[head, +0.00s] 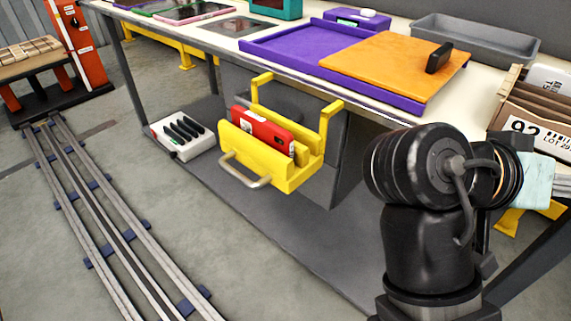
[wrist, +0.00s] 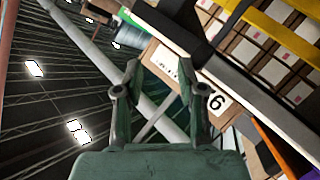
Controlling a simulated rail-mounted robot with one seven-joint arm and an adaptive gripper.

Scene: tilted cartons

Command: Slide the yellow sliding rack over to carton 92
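The yellow sliding rack (head: 268,165) hangs by two yellow hooks from the front of the workbench, with a grey handle on its front. A red boxy item (head: 262,130) stands in it. Carton 92 (head: 533,133) is at the right end of the bench, tilted, with brown dividers inside; part of it is behind my arm. The rack is well to the left of this carton. My gripper shows only in the wrist view (wrist: 162,82), with its two fingers apart and nothing seen between them. It points away from the rack, towards shelving and the roof.
A purple tray (head: 265,42) with an orange board (head: 395,62) lies on the bench. A grey bin (head: 475,40) stands behind. A white holder with black slots (head: 183,137) is left of the rack. In the wrist view a carton marked 6 (wrist: 175,65) is beyond the fingers.

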